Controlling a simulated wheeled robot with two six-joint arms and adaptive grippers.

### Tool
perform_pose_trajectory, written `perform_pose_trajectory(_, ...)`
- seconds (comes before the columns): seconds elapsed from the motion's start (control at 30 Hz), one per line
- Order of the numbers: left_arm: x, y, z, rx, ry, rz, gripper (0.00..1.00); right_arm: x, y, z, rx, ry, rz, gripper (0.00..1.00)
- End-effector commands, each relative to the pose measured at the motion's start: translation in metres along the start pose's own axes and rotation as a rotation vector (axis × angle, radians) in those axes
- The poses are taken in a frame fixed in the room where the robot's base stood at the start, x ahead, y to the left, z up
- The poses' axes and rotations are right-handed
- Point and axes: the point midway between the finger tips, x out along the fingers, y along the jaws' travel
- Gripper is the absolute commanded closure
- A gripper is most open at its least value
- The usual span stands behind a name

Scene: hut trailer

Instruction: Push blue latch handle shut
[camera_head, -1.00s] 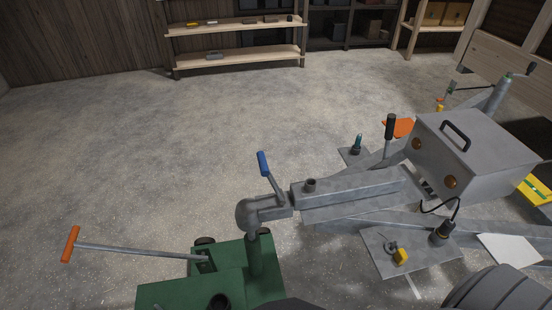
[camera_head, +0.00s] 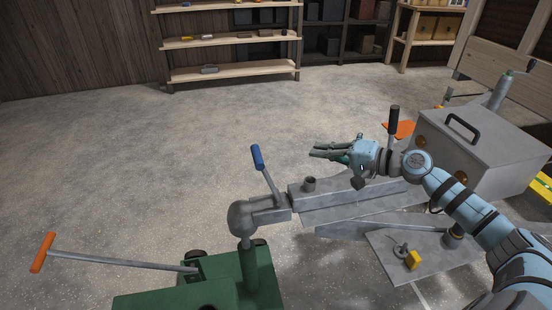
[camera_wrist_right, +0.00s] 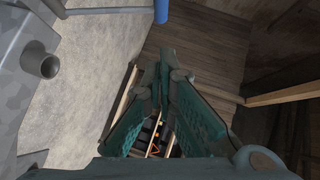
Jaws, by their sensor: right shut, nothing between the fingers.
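The blue latch handle (camera_head: 258,157) stands raised and tilted on its grey lever above the trailer coupler (camera_head: 252,213) in the head view. Its blue grip also shows at the top edge of the right wrist view (camera_wrist_right: 161,10). My right gripper (camera_head: 314,150) is shut and empty, held above the grey drawbar, to the right of the handle and apart from it. Its dark green fingers fill the middle of the wrist view (camera_wrist_right: 164,62). My left gripper is not in view.
A green trolley (camera_head: 215,285) with an orange-ended bar (camera_head: 42,252) stands under the coupler. A grey box (camera_head: 483,145) and a black-gripped lever (camera_head: 393,120) stand at the right. A short pipe (camera_head: 310,184) rises from the drawbar. The floor left of the handle is clear.

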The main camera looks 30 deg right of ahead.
Motion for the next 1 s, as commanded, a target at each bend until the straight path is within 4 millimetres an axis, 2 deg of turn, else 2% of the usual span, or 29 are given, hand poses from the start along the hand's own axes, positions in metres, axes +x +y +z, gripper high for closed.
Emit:
perform_pose_trajectory(0.23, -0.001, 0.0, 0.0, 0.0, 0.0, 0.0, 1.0, 0.0, 0.0, -0.001, 0.001, 0.002, 0.0, 1.0)
perform_pose_trajectory(0.37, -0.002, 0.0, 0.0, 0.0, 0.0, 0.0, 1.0, 0.008, -0.001, -0.001, 0.001, 0.004, -0.005, 1.0)
perform_pose_trajectory(0.47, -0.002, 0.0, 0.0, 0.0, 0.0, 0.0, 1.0, 0.023, -0.002, -0.001, 0.001, 0.005, -0.007, 1.0)
perform_pose_trajectory(0.83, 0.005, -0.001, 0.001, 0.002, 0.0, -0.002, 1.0, 0.103, 0.0, 0.0, 0.002, 0.002, -0.003, 1.0)
perform_pose_trajectory(1.0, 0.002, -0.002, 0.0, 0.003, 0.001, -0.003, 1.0, 0.121, 0.001, 0.019, 0.0, 0.001, 0.002, 1.0)
